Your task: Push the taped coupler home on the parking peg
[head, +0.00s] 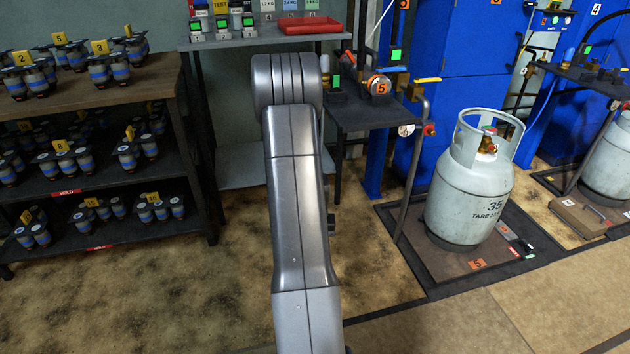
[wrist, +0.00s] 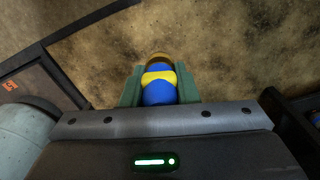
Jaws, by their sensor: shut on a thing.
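The taped coupler (wrist: 158,94) shows in the wrist view as a blue body with a yellow tape band and a brass-coloured far end. My gripper (wrist: 160,82) has its green fingers closed on either side of the coupler, which sits between them. Mottled floor shows beyond the brass end. In the head view my arm stands in the middle and hides the gripper and coupler. I cannot pick out the parking peg for certain. A small dark side table (head: 365,115) carries fittings and an orange disc marked 5 (head: 379,86).
A grey gas cylinder (head: 468,192) stands on a dark floor platform (head: 425,262) at right, with blue cabinets (head: 470,50) behind. A rack (head: 110,96) of numbered canisters fills the left. A red tray (head: 312,27) lies on the back bench. Floor in front is clear.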

